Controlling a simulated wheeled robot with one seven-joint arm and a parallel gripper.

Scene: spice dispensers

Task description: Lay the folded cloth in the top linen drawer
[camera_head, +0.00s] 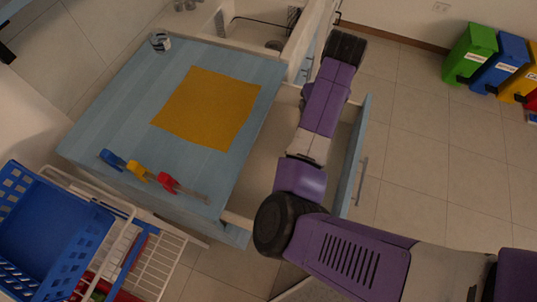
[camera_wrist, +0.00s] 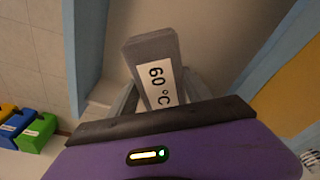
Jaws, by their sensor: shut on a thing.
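The folded cloth (camera_wrist: 150,48) is a grey block with a white "60 °C" label, seen in the wrist view. My gripper (camera_wrist: 157,90) is shut on it, with a finger on either side. The top linen drawer stands open, with a pale inside (camera_head: 263,160) and a blue front (camera_head: 352,150) in the head view. In the wrist view the cloth is between the drawer's blue front (camera_wrist: 90,50) and the blue counter edge, over the pale drawer floor (camera_wrist: 215,40). I cannot tell whether it touches the floor. My arm hides the gripper and cloth in the head view.
A blue counter (camera_head: 120,110) beside the drawer carries a yellow mat (camera_head: 208,105), a glass jar (camera_head: 160,41) and blue, yellow and red-handled tools (camera_head: 140,173). A blue basket (camera_head: 45,235) stands at lower left. Coloured bins (camera_head: 470,52) stand at upper right beyond clear floor.

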